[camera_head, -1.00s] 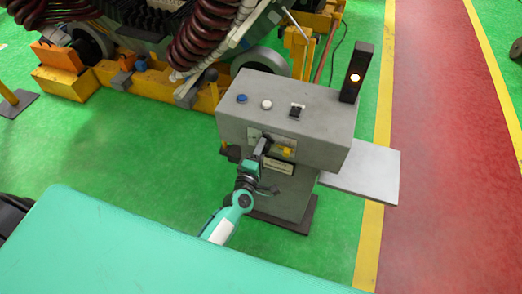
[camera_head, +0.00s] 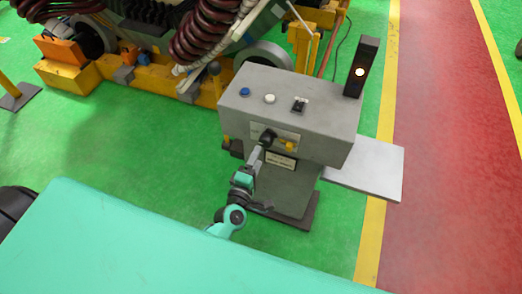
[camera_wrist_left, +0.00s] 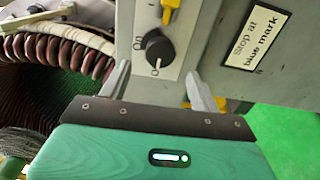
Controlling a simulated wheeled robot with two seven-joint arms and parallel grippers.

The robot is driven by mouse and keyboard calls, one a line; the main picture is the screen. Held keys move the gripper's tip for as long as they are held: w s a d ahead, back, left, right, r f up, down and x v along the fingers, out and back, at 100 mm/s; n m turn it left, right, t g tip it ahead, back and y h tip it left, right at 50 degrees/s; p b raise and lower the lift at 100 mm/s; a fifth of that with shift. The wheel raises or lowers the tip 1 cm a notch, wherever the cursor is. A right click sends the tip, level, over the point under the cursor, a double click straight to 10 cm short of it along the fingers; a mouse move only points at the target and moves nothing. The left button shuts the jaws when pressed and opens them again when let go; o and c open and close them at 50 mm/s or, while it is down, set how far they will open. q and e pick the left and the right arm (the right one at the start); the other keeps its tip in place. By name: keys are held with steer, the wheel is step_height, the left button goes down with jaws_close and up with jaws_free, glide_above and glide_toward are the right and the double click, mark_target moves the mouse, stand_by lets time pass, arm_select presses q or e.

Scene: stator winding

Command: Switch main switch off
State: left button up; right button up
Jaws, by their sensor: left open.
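The main switch appears to be the black rotary knob (camera_head: 268,136) on a light plate on the front of the grey control box (camera_head: 245,120). In the left wrist view the knob (camera_wrist_left: 158,48) has white marks beside it; its exact setting is hard to tell. My left gripper (camera_head: 258,153) is just in front of and below the knob in the head view. In the left wrist view the left gripper (camera_wrist_left: 160,70) is open and empty, its fingers spread below the knob, apart from it. My right gripper is not in view.
A yellow switch (camera_head: 288,146) sits right of the knob. A "Stop at blue mark" label (camera_wrist_left: 257,37) is nearby. Blue (camera_head: 245,92) and white (camera_head: 269,98) buttons and a lamp post (camera_head: 366,65) are on top. A grey side shelf (camera_head: 368,170) sticks out right.

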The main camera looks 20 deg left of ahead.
arm_select(q)
steer(key=s+b, duration=0.1)
steer(key=s, duration=0.6)
steer(key=shift+a, duration=0.15)
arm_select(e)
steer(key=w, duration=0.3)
arm_select(q)
steer(key=shift+s, duration=0.1)
